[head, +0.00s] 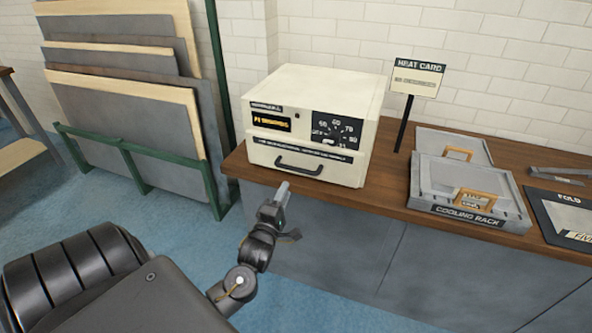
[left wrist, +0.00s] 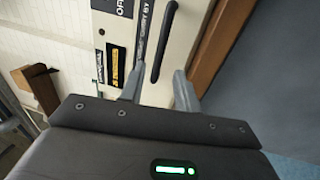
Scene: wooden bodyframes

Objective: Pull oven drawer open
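The cream oven (head: 312,118) stands on the wooden counter, and its drawer (head: 308,163) at the bottom front looks closed. The drawer's dark handle (head: 299,166) runs across its front. My left gripper (head: 283,187) is just in front of and below the handle, in front of the counter edge. In the left wrist view the two grey fingers (left wrist: 157,74) are apart, with nothing held. The handle (left wrist: 163,42) appears sideways there, its near end lying between the fingers in the picture. I cannot tell the exact depth gap. My right gripper is not in view.
The wooden counter (head: 392,205) has its front edge close to my left gripper. A heat card sign (head: 415,78) and a cooling rack case (head: 466,188) stand to the right of the oven. Boards lean in a green rack (head: 135,152) at left. Floor space is free before the counter.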

